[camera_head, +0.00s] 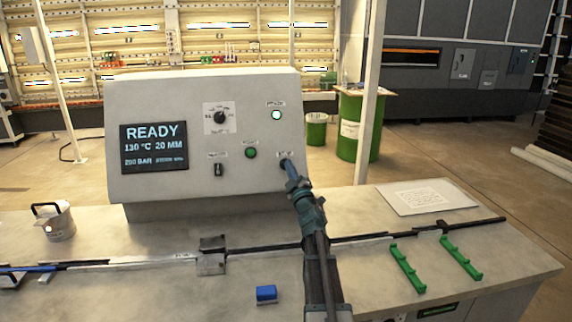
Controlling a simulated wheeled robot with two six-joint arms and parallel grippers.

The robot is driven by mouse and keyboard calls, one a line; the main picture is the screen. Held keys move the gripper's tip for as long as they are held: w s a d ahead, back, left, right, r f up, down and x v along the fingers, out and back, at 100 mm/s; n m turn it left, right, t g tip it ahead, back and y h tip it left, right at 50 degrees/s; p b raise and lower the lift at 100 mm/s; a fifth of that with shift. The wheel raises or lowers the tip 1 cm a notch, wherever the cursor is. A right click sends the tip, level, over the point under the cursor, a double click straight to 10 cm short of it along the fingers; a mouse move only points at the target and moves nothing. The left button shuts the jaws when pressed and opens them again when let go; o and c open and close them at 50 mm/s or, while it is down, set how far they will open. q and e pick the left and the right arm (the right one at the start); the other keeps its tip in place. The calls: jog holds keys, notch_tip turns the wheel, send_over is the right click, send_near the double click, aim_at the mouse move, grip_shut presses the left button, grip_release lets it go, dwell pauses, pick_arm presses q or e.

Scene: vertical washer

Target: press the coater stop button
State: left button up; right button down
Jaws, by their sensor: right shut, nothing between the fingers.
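The grey control panel (150,88) stands on the bench. A small label (285,154) sits at its lower right, too small to read surely. My right gripper (285,163) is shut and empty, with its tip at the panel face just below this label. The tip hides whatever control is there, so I cannot tell whether a button is pressed. Left of it is a green button (250,153). Above is a pale lit button or lamp (276,115). My left gripper is not in view.
The panel has a screen (155,147) reading READY, a rotary knob (219,117) and a small switch (219,170). On the bench are a long dark rod (355,238), green racks (408,269), a blue block (266,294), a metal canister (55,222) and a plate (425,197).

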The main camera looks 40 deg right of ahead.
jog(key=shift+s+a+r, duration=0.1)
jog(key=shift+s, duration=0.1)
jog(key=s, duration=0.1)
jog(key=s+a+r+p, duration=0.2)
jog(key=s, duration=0.1)
jog(key=shift+r, duration=0.1)
dwell(0.6)
dwell(0.6)
